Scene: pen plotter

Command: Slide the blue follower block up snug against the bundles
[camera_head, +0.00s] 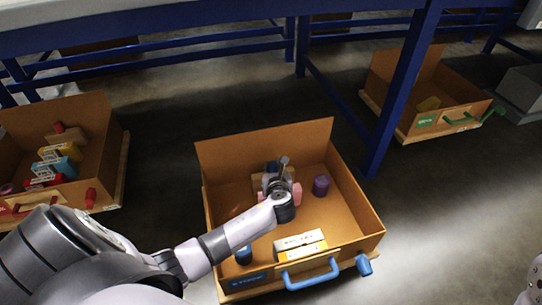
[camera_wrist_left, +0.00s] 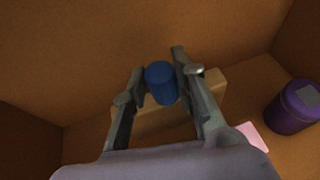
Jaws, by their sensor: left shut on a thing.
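The follower block is a tan wooden block (camera_wrist_left: 210,88) with a blue knob (camera_wrist_left: 161,82) on it. It lies in the middle crate (camera_head: 355,205), which has a blue handle. My left gripper (camera_wrist_left: 160,80) is shut on the blue knob, one finger on each side. In the head view the gripper (camera_head: 277,172) partly hides the block (camera_head: 259,184). A pink bundle (camera_head: 296,192) lies close by on the front side of the block. White and yellow bundles (camera_head: 300,244) lie at the front wall of the crate. My right gripper is out of view.
A purple cylinder (camera_head: 321,186) stands right of the block, also in the left wrist view (camera_wrist_left: 292,106). A blue cylinder (camera_head: 243,254) stands at the front left of the crate. Other crates stand left (camera_head: 112,150) and back right (camera_head: 395,75). A blue table leg (camera_head: 395,95) rises behind.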

